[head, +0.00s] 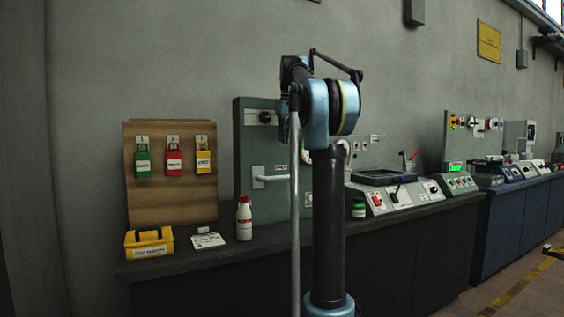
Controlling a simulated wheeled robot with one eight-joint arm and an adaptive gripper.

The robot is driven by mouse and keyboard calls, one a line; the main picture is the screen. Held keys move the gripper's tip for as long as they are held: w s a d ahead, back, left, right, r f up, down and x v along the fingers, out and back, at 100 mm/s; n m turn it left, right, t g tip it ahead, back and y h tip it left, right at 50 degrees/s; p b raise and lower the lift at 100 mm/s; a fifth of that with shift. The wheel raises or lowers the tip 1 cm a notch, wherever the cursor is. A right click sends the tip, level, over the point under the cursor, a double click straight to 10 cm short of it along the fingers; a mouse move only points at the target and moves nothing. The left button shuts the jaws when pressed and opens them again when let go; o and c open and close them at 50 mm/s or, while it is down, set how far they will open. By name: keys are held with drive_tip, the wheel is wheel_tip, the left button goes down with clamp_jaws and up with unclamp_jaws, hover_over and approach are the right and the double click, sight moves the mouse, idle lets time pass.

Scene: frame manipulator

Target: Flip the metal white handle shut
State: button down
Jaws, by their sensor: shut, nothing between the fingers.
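A white lever handle (274,178) is mounted on a pale plate on the grey-green upright panel (244,140), left of my arm. The lever points right, roughly level, and its right end runs close to or behind the thin grey rod in front of it. I cannot tell from this view how far it stands out from the panel. My arm rises in the middle of the head view and covers part of the panel. My gripper cannot be made out; no fingertips show, and nothing is seen touching the handle.
A dark counter (180,262) runs along the wall. A control console (400,196) stands right.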

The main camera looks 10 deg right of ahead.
approach(274, 177)
drive_tip(key=w+d+f, duration=0.1)
drive_tip(key=f, duration=0.1)
drive_tip(key=w+d+f, duration=0.1)
drive_tip(key=w+f, duration=0.2)
drive_tip(key=f, duration=0.1)
drive_tip(key=shift+w+d+f, duration=0.15)
drive_tip(key=shift+d, duration=0.25)
drive_tip(key=shift+a, duration=0.15)
